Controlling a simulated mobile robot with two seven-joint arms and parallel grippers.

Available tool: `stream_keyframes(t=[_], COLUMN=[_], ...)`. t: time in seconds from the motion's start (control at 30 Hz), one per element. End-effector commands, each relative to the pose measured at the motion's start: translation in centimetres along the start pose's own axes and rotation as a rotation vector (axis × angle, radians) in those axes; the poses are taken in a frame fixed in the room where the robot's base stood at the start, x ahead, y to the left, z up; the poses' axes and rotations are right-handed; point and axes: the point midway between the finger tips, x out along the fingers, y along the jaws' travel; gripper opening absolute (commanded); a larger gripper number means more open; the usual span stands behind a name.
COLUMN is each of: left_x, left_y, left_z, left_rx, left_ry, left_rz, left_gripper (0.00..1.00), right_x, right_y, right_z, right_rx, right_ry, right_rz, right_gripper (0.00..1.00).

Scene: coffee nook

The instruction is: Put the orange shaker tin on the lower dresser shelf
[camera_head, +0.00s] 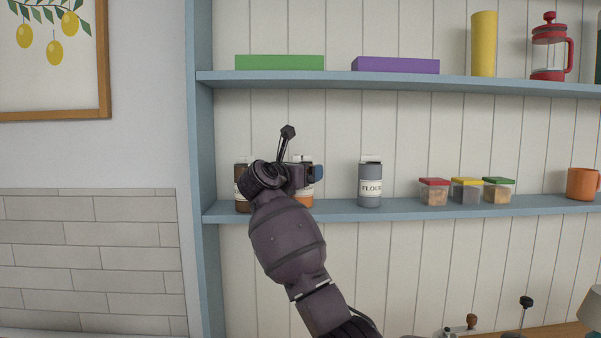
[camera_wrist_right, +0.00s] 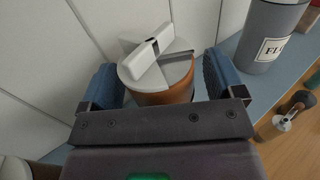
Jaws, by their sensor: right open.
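The orange shaker tin (camera_head: 307,199) stands at the lower dresser shelf (camera_head: 430,208), mostly hidden behind my right gripper (camera_head: 305,174). In the right wrist view the tin (camera_wrist_right: 166,95) has an orange body and a grey lid with a raised white flap. The blue finger pads of my right gripper (camera_wrist_right: 165,84) are spread on either side of it, and a gap shows between each pad and the tin. The gripper is open around the tin. The tin's base is hidden in the wrist view. My left gripper is not in view.
A brown canister (camera_head: 241,201) stands left of the gripper and a grey FLOUR canister (camera_head: 370,184) stands right. Small lidded jars (camera_head: 467,192) and an orange mug (camera_head: 582,185) stand further right. The upper shelf (camera_head: 400,83) holds boxes, a yellow cylinder (camera_head: 483,43) and a red press (camera_head: 549,48).

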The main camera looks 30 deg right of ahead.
Motion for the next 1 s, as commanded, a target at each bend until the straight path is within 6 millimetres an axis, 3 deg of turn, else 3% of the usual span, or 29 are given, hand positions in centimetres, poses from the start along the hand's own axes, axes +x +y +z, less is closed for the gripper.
stream_keyframes(t=[0.17,0.7,1.0], left_x=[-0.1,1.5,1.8], left_y=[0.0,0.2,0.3], left_z=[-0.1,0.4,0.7], left_rx=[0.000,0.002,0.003], left_ry=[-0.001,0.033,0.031], left_rz=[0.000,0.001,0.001], left_gripper=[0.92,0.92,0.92], right_x=[-0.3,-9.7,-11.9], right_y=[0.0,0.1,0.0], right_z=[0.4,0.1,0.3], right_rx=[0.001,0.002,0.000], right_ry=[0.000,0.002,0.001], right_rz=[0.001,0.003,-0.001], right_gripper=[0.88,0.88,0.88])
